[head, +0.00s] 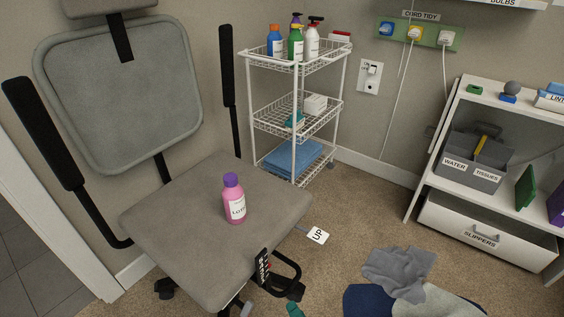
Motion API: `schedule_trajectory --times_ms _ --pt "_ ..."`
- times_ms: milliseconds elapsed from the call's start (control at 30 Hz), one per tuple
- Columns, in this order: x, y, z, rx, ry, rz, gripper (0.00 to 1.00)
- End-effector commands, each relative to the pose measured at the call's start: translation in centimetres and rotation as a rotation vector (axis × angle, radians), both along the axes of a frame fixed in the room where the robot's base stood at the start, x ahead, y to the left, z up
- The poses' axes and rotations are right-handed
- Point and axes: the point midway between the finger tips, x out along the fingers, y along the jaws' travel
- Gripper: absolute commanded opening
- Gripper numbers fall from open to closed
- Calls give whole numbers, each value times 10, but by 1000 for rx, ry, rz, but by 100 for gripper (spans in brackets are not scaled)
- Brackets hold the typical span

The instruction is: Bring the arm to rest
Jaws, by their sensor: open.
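My gripper and arm do not show in the head view, so I cannot see where they are. A pink bottle with a purple cap (234,200) stands upright on the grey seat of an office chair (165,225). Its label reads as lotion, partly legible. Nothing is seen touching the bottle.
A white wire cart (296,120) holds several bottles. A white shelf unit (449,130) with a grey caddy (474,180) and a slippers drawer (480,236) stands right. Crumpled cloths (398,270) lie on the carpet. Carpet between cart and shelf is mostly clear.

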Motion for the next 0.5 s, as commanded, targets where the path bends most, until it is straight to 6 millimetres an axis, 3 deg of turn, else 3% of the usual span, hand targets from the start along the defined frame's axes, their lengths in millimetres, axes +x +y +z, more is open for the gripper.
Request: schedule_trajectory --times_ms 267,500 --pt "-44 -42 17 -377 123 291 43" --pt "-110 -111 31 -704 335 467 43"
